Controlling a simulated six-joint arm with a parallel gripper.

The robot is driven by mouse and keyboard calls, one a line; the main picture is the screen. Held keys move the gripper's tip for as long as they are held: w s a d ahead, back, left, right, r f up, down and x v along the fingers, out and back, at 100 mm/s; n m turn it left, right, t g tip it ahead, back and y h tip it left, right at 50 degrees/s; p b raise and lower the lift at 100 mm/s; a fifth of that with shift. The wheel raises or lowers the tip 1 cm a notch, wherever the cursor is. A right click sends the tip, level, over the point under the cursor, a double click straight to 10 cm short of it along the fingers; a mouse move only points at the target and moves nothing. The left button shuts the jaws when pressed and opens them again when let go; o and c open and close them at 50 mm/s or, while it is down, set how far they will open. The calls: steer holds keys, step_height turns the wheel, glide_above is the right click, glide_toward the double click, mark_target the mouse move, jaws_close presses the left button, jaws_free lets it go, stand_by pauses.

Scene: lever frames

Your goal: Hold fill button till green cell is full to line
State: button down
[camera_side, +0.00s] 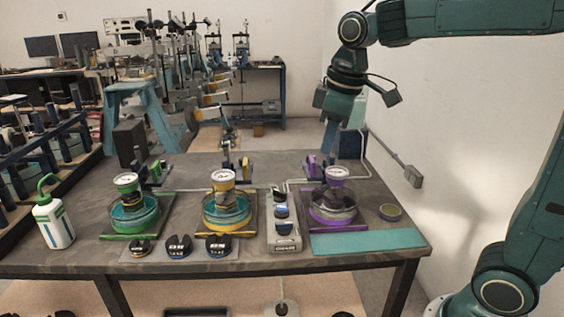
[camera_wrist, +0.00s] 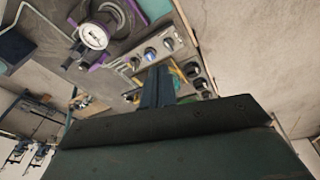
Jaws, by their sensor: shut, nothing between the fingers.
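The green cell (camera_side: 131,215) is a round clear dish on a green-trimmed base at the table's left, with a white gauge above it. Its liquid level and line are too small to read. A grey control box (camera_side: 284,236) with several buttons stands between the yellow and purple cells. I cannot tell which button is fill. My gripper (camera_side: 328,150) is high behind the purple cell, pointing down, clear of the box. In the wrist view its dark fingers (camera_wrist: 157,88) are shut and empty, hiding part of the panels beyond.
The yellow cell (camera_side: 226,213) and purple cell (camera_side: 333,210) stand to the right of the green one. A plate with three dark knobs (camera_side: 179,246) lies in front. A green-capped bottle (camera_side: 52,218) is at the left edge. A teal mat (camera_side: 366,241) lies front right.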

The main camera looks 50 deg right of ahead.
mark_target(283, 207)
steer(key=w+d+f+n+g, duration=0.2)
steer(key=w+f+n, duration=0.2)
steer(key=w, duration=0.9)
steer(key=shift+f, duration=0.85)
steer(key=shift+f, duration=0.1)
step_height(283, 207, down, 14)
steer(key=shift+w+r, duration=0.1)
